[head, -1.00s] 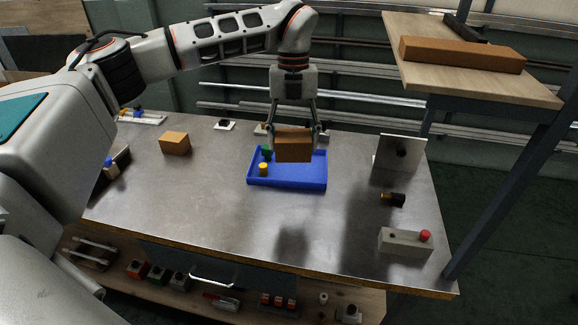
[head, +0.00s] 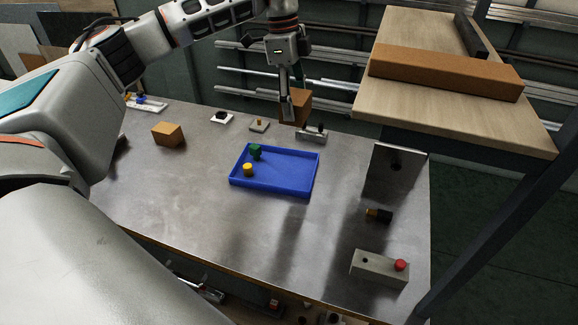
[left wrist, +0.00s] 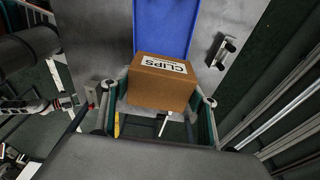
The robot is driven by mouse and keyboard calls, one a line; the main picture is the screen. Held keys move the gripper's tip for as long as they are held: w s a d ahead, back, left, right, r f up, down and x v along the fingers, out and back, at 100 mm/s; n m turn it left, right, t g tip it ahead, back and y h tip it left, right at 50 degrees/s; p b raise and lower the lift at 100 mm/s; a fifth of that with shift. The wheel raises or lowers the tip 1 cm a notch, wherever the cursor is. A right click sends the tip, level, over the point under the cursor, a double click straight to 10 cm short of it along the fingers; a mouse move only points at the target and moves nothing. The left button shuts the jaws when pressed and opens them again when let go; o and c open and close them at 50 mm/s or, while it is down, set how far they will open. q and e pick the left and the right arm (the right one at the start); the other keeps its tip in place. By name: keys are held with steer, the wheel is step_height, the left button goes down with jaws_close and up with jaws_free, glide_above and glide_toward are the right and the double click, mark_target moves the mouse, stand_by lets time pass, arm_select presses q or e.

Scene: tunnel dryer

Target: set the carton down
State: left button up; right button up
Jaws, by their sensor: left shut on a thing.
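My left gripper (head: 289,112) is shut on a brown carton (head: 298,107), held behind the blue tray near the table's back edge. In the left wrist view the carton (left wrist: 158,88) sits between the two fingers and bears a white label reading "CLIPS". The head view does not clearly show whether its underside touches anything. Another brown carton (head: 167,135) rests on the left part of the metal table (head: 190,215). My right gripper is not in view.
The blue tray (head: 275,183) holds a green piece (head: 256,152) and a yellow piece (head: 248,169). A wooden shelf (head: 440,105) with a long brown box (head: 445,73) rises at right. An upright plate (head: 395,172) and a red-button box (head: 380,268) stand below it. The front-middle table is clear.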

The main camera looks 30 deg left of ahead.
arm_select(q)
step_height(320, 180, down, 15)
steer(key=shift+f+p, duration=0.2)
steer(key=shift+p, duration=0.4)
step_height(320, 180, down, 4)
steer(key=shift+s+f, duration=0.1)
steer(key=shift+f, duration=0.1)
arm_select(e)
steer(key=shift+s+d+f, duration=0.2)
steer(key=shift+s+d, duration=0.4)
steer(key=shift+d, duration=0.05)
arm_select(q)
steer(key=shift+f, duration=0.1)
steer(key=o, duration=0.9)
steer(key=shift+f, duration=0.1)
steer(key=o, duration=0.3)
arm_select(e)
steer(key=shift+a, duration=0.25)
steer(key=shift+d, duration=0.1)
